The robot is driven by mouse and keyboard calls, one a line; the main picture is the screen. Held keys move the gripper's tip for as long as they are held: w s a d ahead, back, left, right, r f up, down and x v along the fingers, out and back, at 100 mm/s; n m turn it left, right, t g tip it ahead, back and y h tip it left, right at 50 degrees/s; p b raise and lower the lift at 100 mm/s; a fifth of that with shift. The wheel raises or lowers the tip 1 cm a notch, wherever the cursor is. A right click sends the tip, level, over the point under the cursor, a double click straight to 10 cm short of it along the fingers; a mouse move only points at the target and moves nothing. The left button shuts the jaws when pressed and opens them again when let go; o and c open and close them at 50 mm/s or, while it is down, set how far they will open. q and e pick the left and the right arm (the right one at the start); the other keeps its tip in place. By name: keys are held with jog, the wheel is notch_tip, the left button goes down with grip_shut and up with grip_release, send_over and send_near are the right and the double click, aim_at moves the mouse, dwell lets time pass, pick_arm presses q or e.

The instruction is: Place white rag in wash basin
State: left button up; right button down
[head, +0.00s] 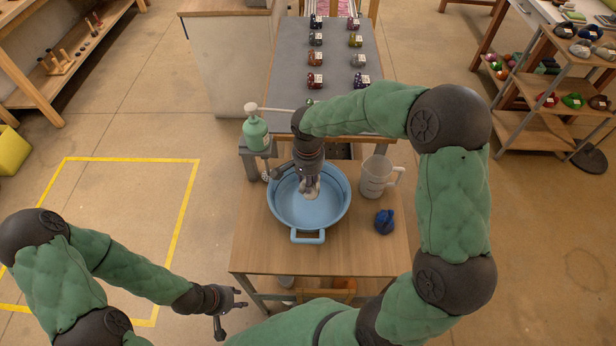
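The wash basin (335,207) is a round blue tub with a handle at its front, standing on the wooden table. My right gripper (309,188) reaches down over the middle of the basin from above. A small pale patch, which looks like the white rag (311,193), shows at its fingertips, mostly hidden by the gripper. I cannot tell if the fingers grip it or if it touches the basin floor. My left gripper (232,309) is open and empty, low at the left of the table's front corner.
A white pitcher (376,178) and a dark blue object (384,221) stand right of the basin. A green bottle (256,130) stands at its back left. A grey table (333,48) with several small items lies behind. The wooden table's (260,254) front is clear.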

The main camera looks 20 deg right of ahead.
jog(key=shift+f+b, duration=0.75)
jog(key=shift+f, duration=0.75)
jog(key=c, duration=0.8)
grip_release()
jog(key=shift+r+p, duration=2.35)
jog(key=shift+r, duration=1.2)
